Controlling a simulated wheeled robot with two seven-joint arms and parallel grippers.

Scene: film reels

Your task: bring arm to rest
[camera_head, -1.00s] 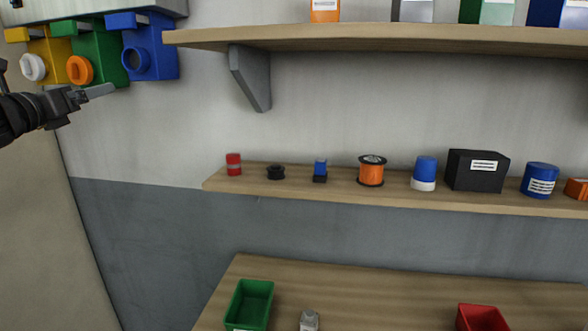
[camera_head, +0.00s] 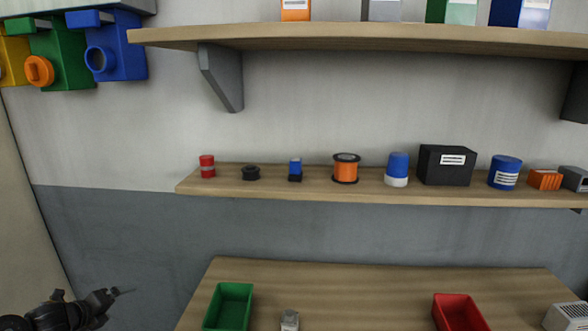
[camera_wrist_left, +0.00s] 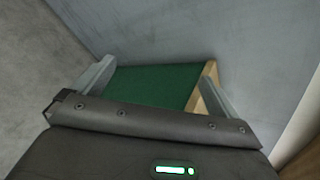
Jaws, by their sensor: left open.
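My left gripper (camera_head: 121,291) is low at the left in the head view, in front of the grey lower wall and left of the wooden table (camera_head: 330,285). Its jaws are open and appear empty. In the left wrist view, the two grey fingers of my left gripper (camera_wrist_left: 155,82) stand wide apart. A green surface with a wooden edge (camera_wrist_left: 165,85) shows behind the gap between them; I cannot tell what it belongs to. My right gripper is not in view.
A green bin (camera_head: 230,303) and a red bin (camera_head: 459,311) stand on the table. A lower shelf (camera_head: 300,190) holds an orange spool (camera_head: 346,168), a black box (camera_head: 446,165) and other small items. Blue (camera_head: 122,50) and green dispensers hang upper left.

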